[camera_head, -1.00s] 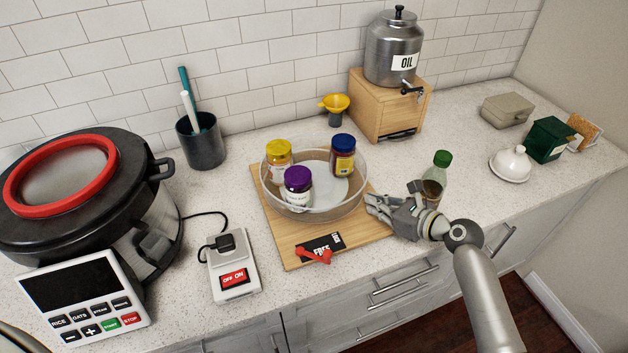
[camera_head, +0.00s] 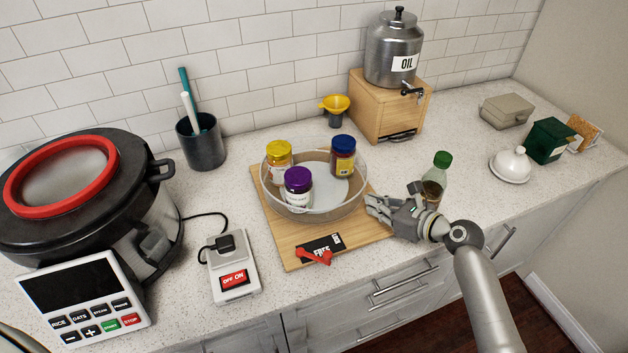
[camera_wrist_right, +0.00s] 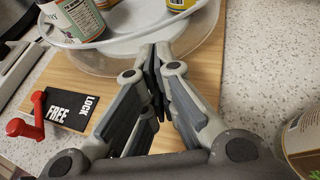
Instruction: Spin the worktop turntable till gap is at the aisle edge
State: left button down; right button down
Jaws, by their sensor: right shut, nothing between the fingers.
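The turntable (camera_head: 309,212) is a clear round tray with a raised rim on a wooden board (camera_head: 283,244). It holds a yellow-lidded jar (camera_head: 279,164), a purple-lidded jar (camera_head: 298,190) and a blue-lidded jar (camera_head: 343,157). The gap in the task cannot be picked out for certain; the tray's right front is bare. A red lever (camera_head: 314,257) lies by a black FREE/LOCK plate (camera_head: 327,243) at the board's front; in the right wrist view the lever (camera_wrist_right: 24,127) points toward FREE. My right gripper (camera_head: 370,203) is shut and empty at the tray's right front rim. My left gripper is out of view.
A green-capped bottle (camera_head: 434,182) stands right behind my right gripper. A switch box (camera_head: 233,268) and a large cooker (camera_head: 85,200) stand left. An oil dispenser (camera_head: 393,50) on a wooden stand (camera_head: 392,104) is behind. The counter's right side has free room.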

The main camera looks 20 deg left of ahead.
jog(key=shift+w+a, duration=0.25)
jog(key=shift+a, duration=0.5)
jog(key=shift+r, duration=0.1)
